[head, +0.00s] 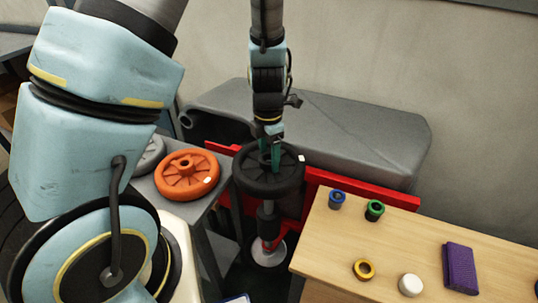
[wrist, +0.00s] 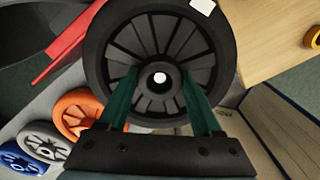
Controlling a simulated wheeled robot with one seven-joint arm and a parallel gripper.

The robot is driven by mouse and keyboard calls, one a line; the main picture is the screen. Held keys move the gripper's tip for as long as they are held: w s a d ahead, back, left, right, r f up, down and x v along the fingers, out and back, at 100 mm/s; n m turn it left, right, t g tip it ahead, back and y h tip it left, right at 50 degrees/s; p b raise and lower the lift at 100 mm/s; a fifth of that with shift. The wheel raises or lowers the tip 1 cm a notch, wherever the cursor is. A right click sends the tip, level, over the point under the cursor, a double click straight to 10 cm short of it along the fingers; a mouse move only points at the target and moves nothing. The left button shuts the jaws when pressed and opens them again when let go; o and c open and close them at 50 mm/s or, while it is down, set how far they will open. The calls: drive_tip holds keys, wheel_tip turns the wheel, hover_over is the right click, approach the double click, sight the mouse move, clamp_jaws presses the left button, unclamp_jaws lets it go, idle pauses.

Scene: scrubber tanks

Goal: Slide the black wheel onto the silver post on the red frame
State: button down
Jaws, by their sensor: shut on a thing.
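The black wheel (head: 285,186) is held flat by my gripper (head: 270,150), whose green fingers close on its raised hub. In the wrist view the spoked black wheel (wrist: 117,42) fills the middle, with one finger of my gripper (wrist: 160,95) on each side of the hub. A bright round spot shows in the hub's hole; I cannot tell whether it is the post's tip. The red frame (head: 345,186) runs behind and below the wheel. A silver post (head: 268,208) with a dark sleeve shows directly under the wheel; its top is hidden.
An orange wheel (head: 186,174) and a grey wheel (head: 150,155) lie on a grey table at left. A wooden table (head: 325,240) at right holds blue, green and yellow rings, a white cylinder and a purple block (head: 460,268). A grey tank (head: 340,130) stands behind.

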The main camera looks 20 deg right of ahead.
sight(269, 161)
drive_tip(key=shift+f+b, duration=0.4)
drive_tip(key=shift+f, duration=0.45)
idle(0.5)
drive_tip(key=shift+f+p, duration=0.6)
drive_tip(key=shift+f, duration=0.15)
idle(2.7)
unclamp_jaws()
idle(0.4)
drive_tip(key=shift+r+p, duration=1.55)
drive_tip(key=shift+p, duration=0.25)
